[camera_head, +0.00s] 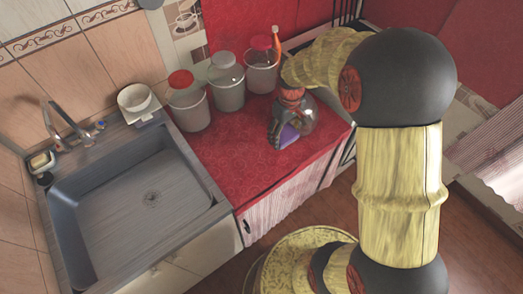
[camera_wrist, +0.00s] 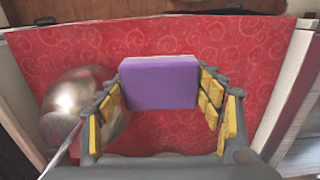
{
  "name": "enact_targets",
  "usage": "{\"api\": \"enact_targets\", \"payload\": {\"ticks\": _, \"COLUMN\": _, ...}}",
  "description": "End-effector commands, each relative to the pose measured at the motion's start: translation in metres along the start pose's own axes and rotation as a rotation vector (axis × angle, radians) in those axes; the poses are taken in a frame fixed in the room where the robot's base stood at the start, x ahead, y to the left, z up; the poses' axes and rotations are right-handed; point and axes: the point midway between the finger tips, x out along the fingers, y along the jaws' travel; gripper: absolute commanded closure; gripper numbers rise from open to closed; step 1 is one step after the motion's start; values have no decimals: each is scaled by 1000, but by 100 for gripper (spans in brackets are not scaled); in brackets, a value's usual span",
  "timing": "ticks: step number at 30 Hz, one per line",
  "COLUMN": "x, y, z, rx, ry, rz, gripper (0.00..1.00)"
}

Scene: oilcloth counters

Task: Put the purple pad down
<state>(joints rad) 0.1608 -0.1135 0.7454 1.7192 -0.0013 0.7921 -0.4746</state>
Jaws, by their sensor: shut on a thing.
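The purple pad (camera_wrist: 160,84) is a flat block with a violet face and a grey-mauve upper edge. It sits between the two yellow-padded fingers of my gripper (camera_wrist: 161,78), which is shut on it. In the head view the pad (camera_head: 289,136) shows only in part below my gripper (camera_head: 283,128), over the red oilcloth counter (camera_head: 240,165). I cannot tell whether the pad touches the cloth.
A shiny round metal vessel (camera_wrist: 75,100) stands close to the left finger in the wrist view. Several lidded canisters, one of them red-topped (camera_head: 188,103), stand along the wall. A sink (camera_head: 130,195) lies to the left. Red cloth in front of the canisters is clear.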

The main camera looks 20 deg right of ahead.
Motion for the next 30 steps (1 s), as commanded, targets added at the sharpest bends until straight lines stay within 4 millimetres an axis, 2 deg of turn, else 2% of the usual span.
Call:
{"api": "enact_targets", "payload": {"ticks": 4, "x": 19, "y": -28, "z": -22, "rx": -5, "ry": 0, "rz": 0, "gripper": 65}}
{"api": "enact_targets", "payload": {"ticks": 9, "x": 49, "y": -45, "z": -35, "rx": -2, "ry": -2, "rz": 0, "gripper": 65}}
{"api": "enact_targets", "payload": {"ticks": 12, "x": 59, "y": -52, "z": -41, "rx": 0, "ry": 0, "rz": 0, "gripper": 65}}
{"api": "enact_targets", "payload": {"ticks": 19, "x": 68, "y": -58, "z": -47, "rx": 0, "ry": 0, "rz": 0, "gripper": 65}}
{"api": "enact_targets", "payload": {"ticks": 26, "x": 100, "y": -62, "z": -49, "rx": 2, "ry": -1, "rz": 0, "gripper": 65}}
{"api": "enact_targets", "payload": {"ticks": 30, "x": 104, "y": -62, "z": -49, "rx": 2, "ry": 1, "rz": 0, "gripper": 65}}
